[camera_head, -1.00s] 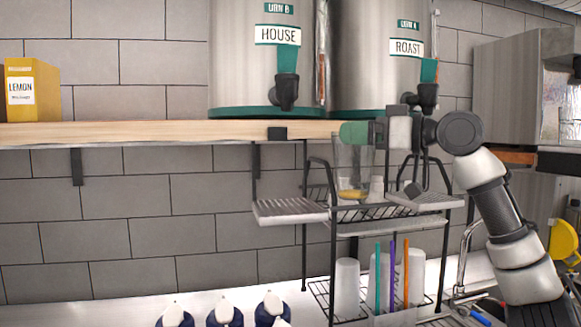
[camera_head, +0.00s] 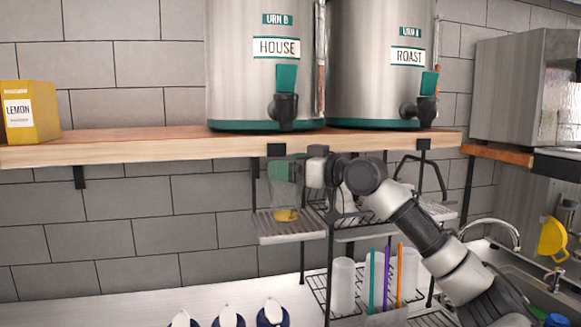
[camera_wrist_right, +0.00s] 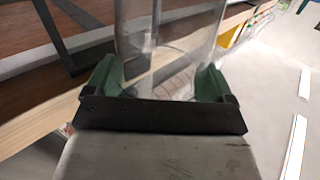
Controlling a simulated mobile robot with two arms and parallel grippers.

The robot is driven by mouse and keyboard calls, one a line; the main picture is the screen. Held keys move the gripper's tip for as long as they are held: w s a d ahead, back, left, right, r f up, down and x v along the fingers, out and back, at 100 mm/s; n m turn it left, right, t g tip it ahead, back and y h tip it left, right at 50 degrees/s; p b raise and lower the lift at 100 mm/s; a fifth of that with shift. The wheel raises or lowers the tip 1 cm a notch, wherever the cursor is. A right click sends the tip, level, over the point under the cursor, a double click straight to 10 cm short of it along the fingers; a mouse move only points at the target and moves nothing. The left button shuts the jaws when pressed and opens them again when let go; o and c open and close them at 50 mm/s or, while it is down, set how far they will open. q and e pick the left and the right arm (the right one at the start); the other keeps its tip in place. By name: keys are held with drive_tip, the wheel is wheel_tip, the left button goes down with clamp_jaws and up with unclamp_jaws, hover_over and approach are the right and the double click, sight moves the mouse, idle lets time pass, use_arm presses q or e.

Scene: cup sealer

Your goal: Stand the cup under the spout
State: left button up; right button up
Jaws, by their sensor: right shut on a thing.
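A clear cup (camera_head: 285,192) with something yellow in its bottom is held upright in my right gripper (camera_head: 290,168). The gripper's green fingers are shut around the cup, which also shows in the right wrist view (camera_wrist_right: 165,45). In the head view the cup is in line with the left drip tray (camera_head: 290,238) and below the spout (camera_head: 283,107) of the HOUSE urn (camera_head: 235,70). I cannot tell whether its base touches the tray. A second spout (camera_head: 422,108) is on the ROAST urn (camera_head: 370,60). My left gripper is not in view.
The wooden shelf (camera_head: 120,148) carries the urns and a yellow LEMON box (camera_head: 28,112). A wire rack (camera_head: 322,290) holds white cups and coloured straws below. A sink (camera_head: 510,262) is at right.

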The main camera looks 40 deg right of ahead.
drive_tip(key=shift+f, duration=0.2)
drive_tip(key=shift+a+f, duration=0.1)
drive_tip(key=shift+f, duration=0.05)
drive_tip(key=o, duration=0.9)
drive_tip(key=shift+o, duration=0.2)
drive_tip(key=b+v, duration=1.1)
drive_tip(key=v, duration=0.1)
drive_tip(key=shift+r, duration=0.25)
